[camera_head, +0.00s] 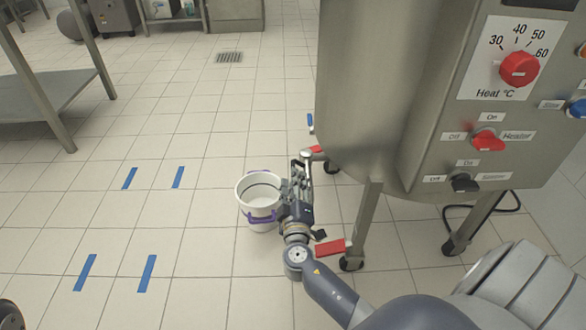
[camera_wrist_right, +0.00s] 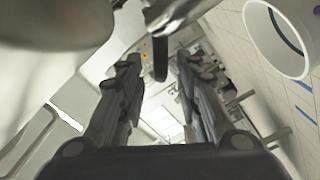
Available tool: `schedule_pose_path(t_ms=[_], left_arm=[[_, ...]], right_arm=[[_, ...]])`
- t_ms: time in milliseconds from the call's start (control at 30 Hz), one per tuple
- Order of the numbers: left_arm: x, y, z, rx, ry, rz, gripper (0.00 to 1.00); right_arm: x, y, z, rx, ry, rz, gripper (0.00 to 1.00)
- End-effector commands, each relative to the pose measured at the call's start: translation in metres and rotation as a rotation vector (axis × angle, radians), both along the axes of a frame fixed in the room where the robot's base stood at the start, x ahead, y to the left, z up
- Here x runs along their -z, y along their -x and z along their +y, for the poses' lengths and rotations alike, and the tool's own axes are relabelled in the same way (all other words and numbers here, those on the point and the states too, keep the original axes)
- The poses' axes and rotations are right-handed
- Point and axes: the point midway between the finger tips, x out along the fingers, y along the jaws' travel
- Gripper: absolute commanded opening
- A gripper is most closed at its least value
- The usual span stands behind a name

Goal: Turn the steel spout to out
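The steel spout (camera_head: 306,155) shows as a small bright piece low at the side of the steel tank, beside a red handle (camera_head: 316,149). My right gripper (camera_head: 300,168) is just below it, at the right rim of a white bucket, and partly hides the area. In the right wrist view, my right gripper (camera_wrist_right: 158,75) has its fingers apart. A shiny curved steel part (camera_wrist_right: 178,12), seemingly the spout, is at the top, beyond the fingertips. A dark bar (camera_wrist_right: 160,60) hangs between the fingertips; contact cannot be told. My left gripper is not in view.
The white bucket (camera_head: 243,190) with a purple handle stands on the tiled floor. The steel tank (camera_head: 360,90) stands on wheeled legs at right, with a control panel (camera_head: 490,120). A shelf (camera_head: 40,95) is at left. Floor with blue tape marks is clear between them.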

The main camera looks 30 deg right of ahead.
Motion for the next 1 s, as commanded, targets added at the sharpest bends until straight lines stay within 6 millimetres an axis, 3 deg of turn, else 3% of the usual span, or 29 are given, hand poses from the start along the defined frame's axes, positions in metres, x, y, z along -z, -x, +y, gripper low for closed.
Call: schedule_pose_path(t_ms=[100,333,767,900,1000], left_arm=[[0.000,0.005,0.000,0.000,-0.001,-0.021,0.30],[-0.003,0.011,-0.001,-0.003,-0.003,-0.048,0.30],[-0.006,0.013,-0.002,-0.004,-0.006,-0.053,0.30],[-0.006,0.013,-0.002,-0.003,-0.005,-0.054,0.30],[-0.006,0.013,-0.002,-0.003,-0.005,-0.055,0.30]], right_arm=[[0.002,-0.022,-0.014,0.002,0.001,-0.002,0.31],[0.002,-0.051,-0.032,0.000,0.001,0.001,0.31],[0.001,-0.061,-0.038,0.000,-0.001,0.002,0.31],[0.001,-0.061,-0.038,0.000,-0.001,0.002,0.04],[0.001,-0.061,-0.038,0.000,-0.001,0.002,0.00]])
